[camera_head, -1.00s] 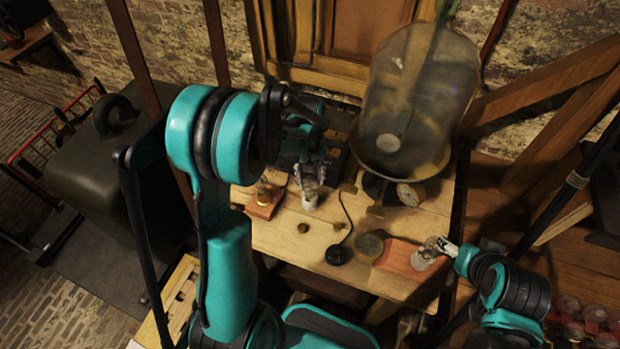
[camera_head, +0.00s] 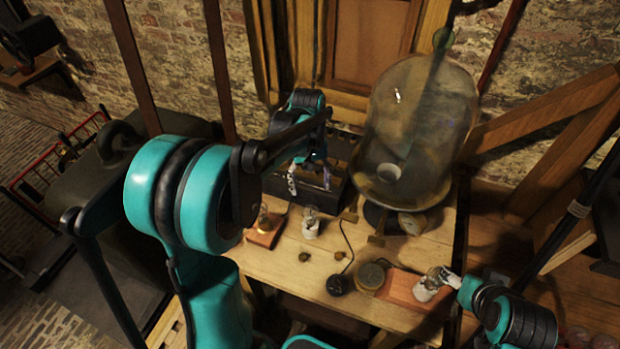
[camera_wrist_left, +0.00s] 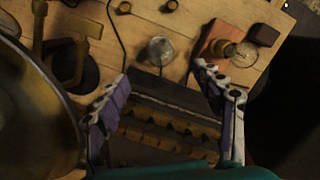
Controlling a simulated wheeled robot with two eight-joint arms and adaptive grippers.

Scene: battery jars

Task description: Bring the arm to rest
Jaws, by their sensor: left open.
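My left gripper (camera_head: 309,183) is open and empty, raised above the back of the table. In the left wrist view the open fingers (camera_wrist_left: 160,78) stand wide apart. A glass-topped white jar (camera_head: 311,224) stands upright on the table in front of the gripper, clear of it; it also shows in the left wrist view (camera_wrist_left: 160,49). A second jar (camera_head: 428,287) is at a reddish block (camera_head: 402,286) on the right. My right gripper (camera_head: 449,278) is beside this jar; whether its fingers close on it is too small to tell.
A bulb (camera_head: 264,218) on a wooden base (camera_head: 262,238) stands left of the white jar. A large glass bell jar (camera_head: 415,130) rises at the back right. A dark box (camera_head: 330,192) lies behind the jar. A round black piece (camera_head: 338,285) sits near the table's front.

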